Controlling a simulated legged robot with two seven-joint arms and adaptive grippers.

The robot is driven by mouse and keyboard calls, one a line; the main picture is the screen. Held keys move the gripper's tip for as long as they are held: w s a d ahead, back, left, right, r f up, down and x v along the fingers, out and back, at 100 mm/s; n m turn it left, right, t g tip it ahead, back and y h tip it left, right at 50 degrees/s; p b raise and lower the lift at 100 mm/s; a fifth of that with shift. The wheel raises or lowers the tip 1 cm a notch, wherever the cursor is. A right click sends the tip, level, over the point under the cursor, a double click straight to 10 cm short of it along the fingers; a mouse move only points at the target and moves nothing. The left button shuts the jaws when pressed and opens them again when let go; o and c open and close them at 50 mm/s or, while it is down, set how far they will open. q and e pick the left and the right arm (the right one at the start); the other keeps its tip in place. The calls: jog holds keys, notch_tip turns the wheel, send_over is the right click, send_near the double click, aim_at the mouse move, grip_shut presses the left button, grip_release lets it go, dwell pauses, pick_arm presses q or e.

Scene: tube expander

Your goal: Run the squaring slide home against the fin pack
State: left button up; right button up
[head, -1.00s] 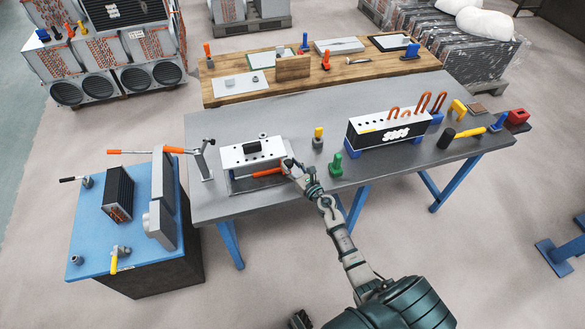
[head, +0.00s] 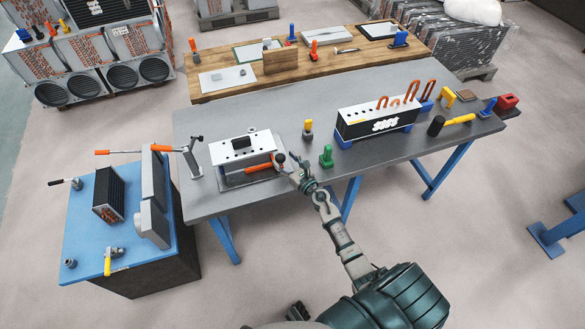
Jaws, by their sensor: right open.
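A white-topped block with dark holes (head: 240,145) stands in a low grey fixture on the left part of the grey bench; I take it to be the fin pack in its jig. An orange bar handle (head: 262,167) lies along its near side, with a red-orange knob at its right end; it may belong to the squaring slide, which I cannot make out clearly. My right gripper (head: 287,165) is open at the right end of this handle, next to the knob. Whether it touches is too small to tell. My left gripper is not in view.
A post (head: 193,160) with a long orange-gripped lever stands left of the block. A green peg (head: 326,157) and a yellow-topped peg (head: 307,129) stand to the right. A black rack (head: 378,123) with copper bends is farther right. A blue cart (head: 85,235) stands left.

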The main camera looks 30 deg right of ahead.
jog(key=s, duration=1)
jog(key=shift+s+d, duration=0.3)
jog(key=shift+s, duration=0.05)
